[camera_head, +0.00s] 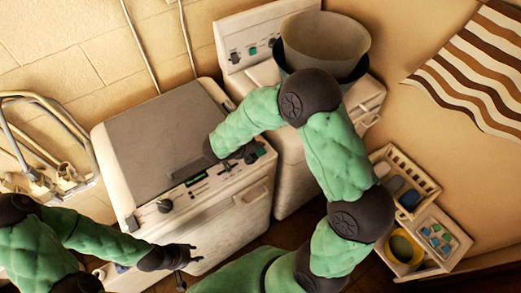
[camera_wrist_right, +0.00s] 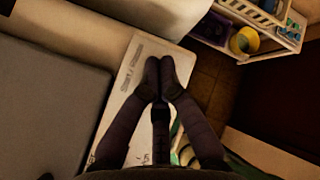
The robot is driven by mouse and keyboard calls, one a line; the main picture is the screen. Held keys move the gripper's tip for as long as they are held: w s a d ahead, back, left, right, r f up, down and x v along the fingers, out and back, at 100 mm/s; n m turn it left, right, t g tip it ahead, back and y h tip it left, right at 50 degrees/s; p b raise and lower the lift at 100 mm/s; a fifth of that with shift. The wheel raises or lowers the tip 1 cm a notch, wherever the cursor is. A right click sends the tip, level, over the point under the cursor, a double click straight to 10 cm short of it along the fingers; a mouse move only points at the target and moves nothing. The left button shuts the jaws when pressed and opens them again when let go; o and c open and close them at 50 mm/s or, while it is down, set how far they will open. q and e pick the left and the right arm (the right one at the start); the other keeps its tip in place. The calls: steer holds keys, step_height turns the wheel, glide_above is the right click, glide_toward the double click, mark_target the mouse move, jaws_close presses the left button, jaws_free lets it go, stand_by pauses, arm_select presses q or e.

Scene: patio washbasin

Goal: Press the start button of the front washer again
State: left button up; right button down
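The front washer (camera_head: 225,225) is a white machine with a grey lid (camera_head: 160,135) and a control strip along its front top edge. The strip has a dark knob (camera_head: 165,206) at the left, a dark display (camera_head: 196,180) and a small green button (camera_head: 262,152) near the right end. My right gripper (camera_head: 248,156) is low over the right part of the strip, close to the green button. In the wrist view its fingertips (camera_wrist_right: 160,62) meet with nothing between them and hide part of the white panel (camera_wrist_right: 128,95). Contact cannot be told. My left gripper (camera_head: 186,260) is in front of the washer's lower left, its fingers unclear.
A second washer (camera_head: 245,30) stands behind to the right, with a grey basket (camera_head: 325,45) on top. A white shelf (camera_head: 432,235) with bottles and a yellow tub (camera_head: 401,248) is at the right. Metal taps (camera_head: 40,180) are at the left.

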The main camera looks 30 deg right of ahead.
mark_target(258, 151)
steer(key=shift+f, duration=0.15)
stand_by(0.3)
steer(key=shift+f, duration=0.3)
steer(key=shift+f+b, duration=0.4)
steer(key=shift+b, duration=0.1)
stand_by(0.6)
stand_by(0.7)
steer(key=shift+r+p, duration=0.85)
steer(key=shift+r, duration=0.1)
step_height(258, 151, up, 5)
steer(key=p, duration=0.4)
